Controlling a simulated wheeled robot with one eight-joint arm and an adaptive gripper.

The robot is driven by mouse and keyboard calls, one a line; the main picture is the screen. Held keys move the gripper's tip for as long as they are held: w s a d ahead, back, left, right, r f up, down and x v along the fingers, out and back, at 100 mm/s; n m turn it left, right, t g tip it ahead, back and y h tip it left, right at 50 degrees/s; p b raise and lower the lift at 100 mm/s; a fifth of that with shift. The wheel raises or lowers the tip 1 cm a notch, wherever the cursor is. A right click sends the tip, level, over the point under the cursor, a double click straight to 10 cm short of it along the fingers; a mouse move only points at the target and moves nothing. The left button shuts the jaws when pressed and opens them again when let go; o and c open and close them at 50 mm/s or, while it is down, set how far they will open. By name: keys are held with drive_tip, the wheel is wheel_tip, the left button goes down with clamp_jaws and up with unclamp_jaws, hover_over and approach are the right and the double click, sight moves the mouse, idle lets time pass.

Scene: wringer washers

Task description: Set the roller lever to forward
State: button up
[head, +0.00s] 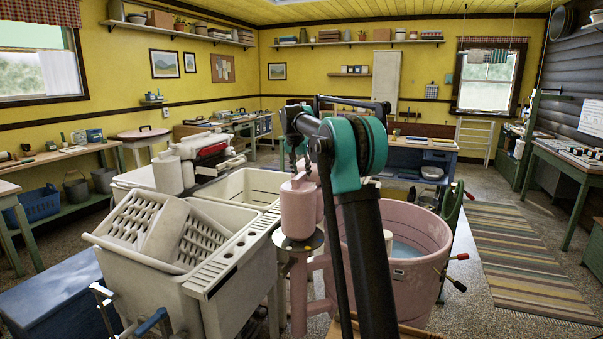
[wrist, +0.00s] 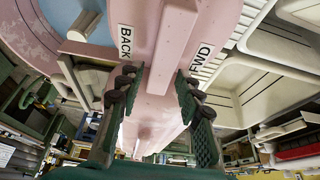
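The pink wringer housing (wrist: 143,75) fills the middle of the wrist view, with a BACK label (wrist: 126,42) on the left and an FWD label (wrist: 201,62) on the right. A raised pink bar (wrist: 172,35) runs between the labels; I cannot tell for sure whether it is the roller lever. My gripper (wrist: 155,85) is open, its two dark fingers apart on either side of the housing's middle, with nothing clearly held. In the head view the pink wringer post (head: 298,208) stands beside the pink tub (head: 425,268).
A cream twin tub (head: 240,262) with a ribbed washboard stands close on the left. A white wringer with red rollers (head: 212,150) is behind it. Red-knobbed levers (head: 456,284) stick out at the tub's right. The striped rug (head: 520,255) lies clear.

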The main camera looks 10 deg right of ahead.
clamp_jaws()
